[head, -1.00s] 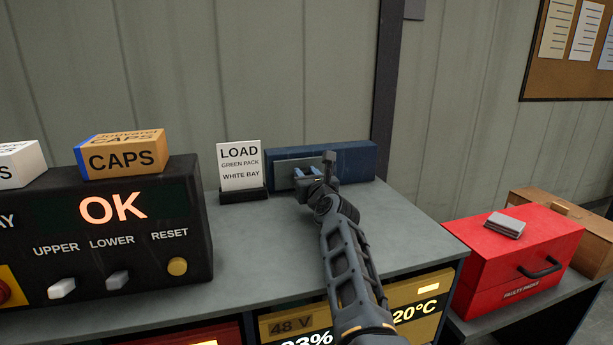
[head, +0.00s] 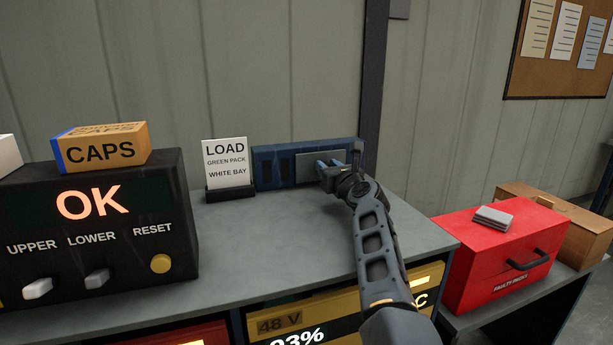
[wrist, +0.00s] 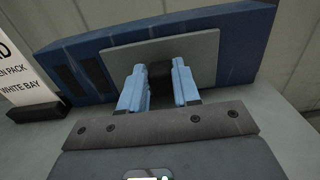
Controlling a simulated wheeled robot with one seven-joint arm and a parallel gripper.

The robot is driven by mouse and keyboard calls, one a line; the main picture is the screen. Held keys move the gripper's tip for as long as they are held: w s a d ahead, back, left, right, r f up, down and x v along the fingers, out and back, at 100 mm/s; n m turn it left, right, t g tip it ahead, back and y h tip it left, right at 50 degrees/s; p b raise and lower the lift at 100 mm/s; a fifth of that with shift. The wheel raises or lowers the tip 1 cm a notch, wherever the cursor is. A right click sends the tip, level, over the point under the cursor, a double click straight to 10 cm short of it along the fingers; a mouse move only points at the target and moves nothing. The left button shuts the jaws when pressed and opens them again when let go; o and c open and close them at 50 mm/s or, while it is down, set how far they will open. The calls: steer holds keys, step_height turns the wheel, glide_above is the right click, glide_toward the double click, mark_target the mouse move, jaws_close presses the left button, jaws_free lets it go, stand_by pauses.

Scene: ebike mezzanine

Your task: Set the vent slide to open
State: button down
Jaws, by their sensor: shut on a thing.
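The vent is a long blue housing (head: 262,168) against the back wall, with a flat grey slide plate (head: 312,160) on its front. Dark slots show uncovered on the left part of the housing, and the plate covers the part right of them. In the wrist view the plate (wrist: 203,50) carries a black knob (wrist: 160,72). My gripper (head: 331,165) is at the plate. Its two light blue fingers (wrist: 158,82) are shut on the knob, one on each side. The right part of the housing is partly hidden by my gripper in the head view.
A LOAD sign (head: 225,163) stands just left of the vent. A black panel with switches (head: 100,230) and a CAPS box (head: 105,146) on top is further left. A red case (head: 490,255) sits lower right. The grey bench top (head: 260,245) in front is clear.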

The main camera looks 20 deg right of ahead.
mark_target(341, 159)
steer(key=d, duration=0.6)
steer(key=shift+b, duration=0.35)
steer(key=shift+d, duration=0.15)
steer(key=c, duration=0.8)
jaws_free()
steer(key=shift+s, duration=0.1)
steer(key=shift+s, duration=0.2)
steer(key=shift+s+p, duration=0.4)
steer(key=shift+s, duration=3.25)
